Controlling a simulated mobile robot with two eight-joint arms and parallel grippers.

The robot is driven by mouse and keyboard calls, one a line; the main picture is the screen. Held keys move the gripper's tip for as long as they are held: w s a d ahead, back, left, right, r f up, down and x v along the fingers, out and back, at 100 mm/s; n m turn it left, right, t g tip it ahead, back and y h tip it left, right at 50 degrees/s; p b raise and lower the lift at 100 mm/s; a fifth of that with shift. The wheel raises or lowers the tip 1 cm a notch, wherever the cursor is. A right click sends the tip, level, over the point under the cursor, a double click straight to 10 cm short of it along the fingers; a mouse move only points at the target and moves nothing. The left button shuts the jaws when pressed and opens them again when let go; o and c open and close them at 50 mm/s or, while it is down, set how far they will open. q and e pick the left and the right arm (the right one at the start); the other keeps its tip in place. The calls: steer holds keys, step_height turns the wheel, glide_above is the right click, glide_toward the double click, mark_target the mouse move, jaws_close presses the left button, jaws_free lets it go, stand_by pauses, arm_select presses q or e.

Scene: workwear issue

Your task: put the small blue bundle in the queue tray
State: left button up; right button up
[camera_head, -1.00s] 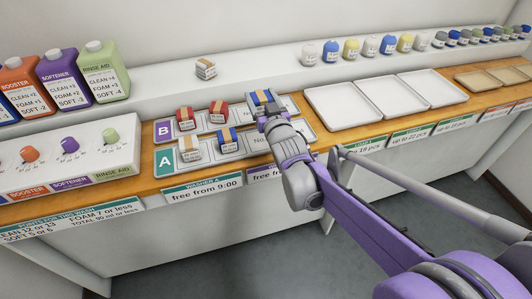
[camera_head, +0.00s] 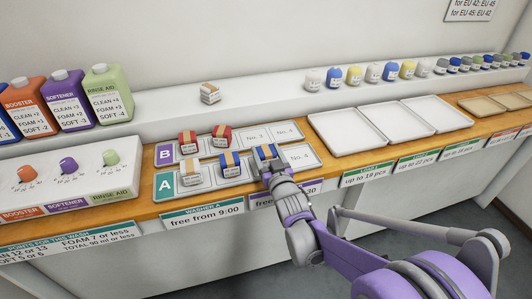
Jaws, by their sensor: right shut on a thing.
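My right gripper (camera_head: 267,164) is shut on a small blue bundle (camera_head: 264,151) with a tan band. The bundle is at the third place of the queue tray's front row A (camera_head: 207,187), between another blue bundle and the bare No. 4 place. I cannot tell whether it touches the tray; the gripper hides its lower part. My left gripper is not in view.
A white bundle (camera_head: 210,95) sits on the raised ledge behind. Empty white trays (camera_head: 345,134) stand to the right. A dispenser box (camera_head: 70,172) with coloured knobs stands left, below several jugs (camera_head: 108,95). Small rolled items line the right ledge.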

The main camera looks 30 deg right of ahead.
steer(key=shift+f, duration=0.15)
steer(key=o, duration=1.5)
steer(key=shift+r, duration=0.35)
steer(key=p+v, duration=0.1)
steer(key=v, duration=1.1)
steer(key=s+a+f+n+g+y, duration=0.1)
steer(key=s+a+f+g, duration=0.3)
steer(key=s, duration=0.2)
steer(key=s+a+f+n+g+y, duration=0.1)
steer(key=s+a+f+g+y, duration=0.1)
steer(key=s+a+f+g, duration=0.2)
steer(key=s+a+f+g+y, duration=0.1)
steer(key=s+a+f+g, duration=0.3)
steer(key=s, duration=0.5)
steer(key=shift+s+a+f+n+g, duration=0.1)
steer(key=shift+s+f+n+g, duration=0.1)
steer(key=shift+f+n+g, duration=0.3)
